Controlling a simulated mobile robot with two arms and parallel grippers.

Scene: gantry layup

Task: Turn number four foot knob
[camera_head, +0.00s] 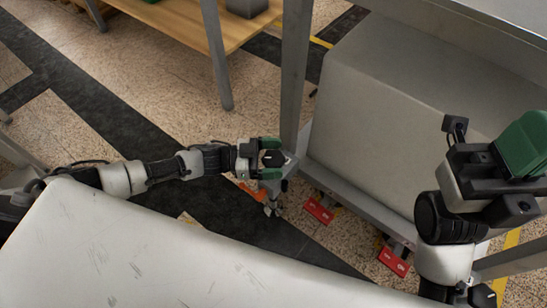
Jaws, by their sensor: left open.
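A dark knob (275,157) sits on a grey corner plate at the foot of an upright metal post, low by the floor. My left gripper (270,159) reaches in from the left, with one green finger on the far side of the knob and one on the near side. The jaws are open around it; I cannot tell whether they touch it. No number shows on the knob. My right gripper (522,148) is raised at the right edge, well away from the knob; its green fingers overlap in this view, so its opening is unclear.
The metal post (294,75) rises right behind the knob. A large grey box (375,120) stands on a low frame to the right, with red blocks (319,209) along its near edge. A wooden-topped table (195,22) stands behind. Open floor (160,110) lies left.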

